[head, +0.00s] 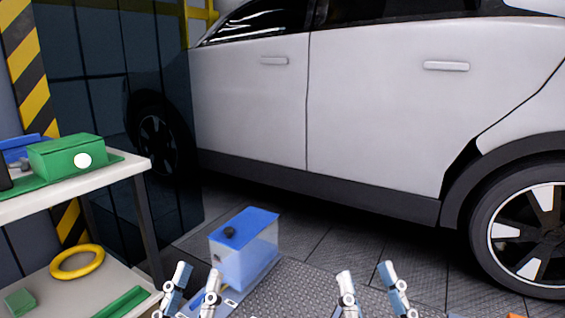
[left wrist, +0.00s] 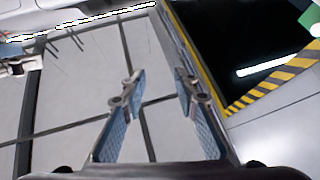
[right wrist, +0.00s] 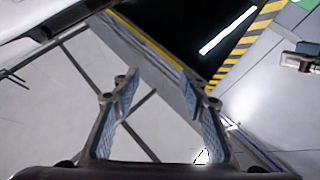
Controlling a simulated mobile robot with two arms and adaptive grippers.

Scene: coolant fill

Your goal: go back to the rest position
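My left gripper (head: 198,278) is low in the head view, with its two fingers apart and nothing between them. It also shows open and empty in the left wrist view (left wrist: 159,85). My right gripper (head: 367,277) is to its right at about the same height, also open and empty. The right wrist view shows its fingers (right wrist: 160,85) spread apart. Both grippers point upward in the head view and touch nothing that I can see.
A translucent container (head: 245,262) with a blue lid and black cap stands just beyond my left gripper. A white car (head: 380,110) fills the back. A shelf unit (head: 75,198) at left holds a green box (head: 62,158) and a yellow ring (head: 77,262).

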